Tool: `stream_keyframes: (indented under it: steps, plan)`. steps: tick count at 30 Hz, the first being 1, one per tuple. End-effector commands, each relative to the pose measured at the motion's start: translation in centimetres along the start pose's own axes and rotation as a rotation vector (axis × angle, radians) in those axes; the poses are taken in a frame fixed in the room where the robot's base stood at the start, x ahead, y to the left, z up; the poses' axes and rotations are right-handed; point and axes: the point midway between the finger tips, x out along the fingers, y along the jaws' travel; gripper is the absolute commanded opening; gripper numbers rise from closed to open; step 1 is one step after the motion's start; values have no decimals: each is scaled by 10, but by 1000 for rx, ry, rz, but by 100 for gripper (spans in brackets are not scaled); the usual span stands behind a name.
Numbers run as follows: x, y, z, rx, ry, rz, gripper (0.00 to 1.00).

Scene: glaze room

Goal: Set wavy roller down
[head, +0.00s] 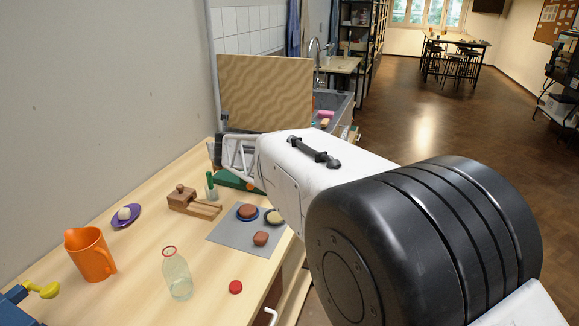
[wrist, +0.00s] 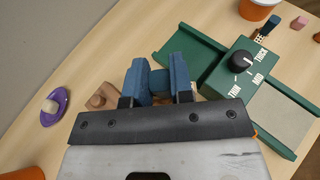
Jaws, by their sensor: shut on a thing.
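In the wrist view my gripper (wrist: 160,76) has its two blue fingers shut on a darker blue piece (wrist: 160,84), which I take for the wavy roller. Only a short part of it shows between the fingers, and no waves can be made out. The gripper is above the wooden table (wrist: 110,40), left of a green machine (wrist: 225,80) with a black knob marked THICK, MID and THIN. In the head view my white arm hides the fingertips and the roller.
A grey mat (head: 226,235) carries several clay pieces. A wavy-patterned board (head: 265,92) stands behind. Bare wood shows between them.

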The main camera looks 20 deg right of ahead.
Motion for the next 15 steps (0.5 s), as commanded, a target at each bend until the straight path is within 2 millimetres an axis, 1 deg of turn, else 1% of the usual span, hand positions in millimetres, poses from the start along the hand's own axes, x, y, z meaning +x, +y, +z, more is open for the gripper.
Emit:
stream_keyframes:
  steps: [7, 15]
  plan:
    - [-7, 0, 18, 0, -1, 0, 0]
    - [-18, 0, 44, 0, -1, 0, 0]
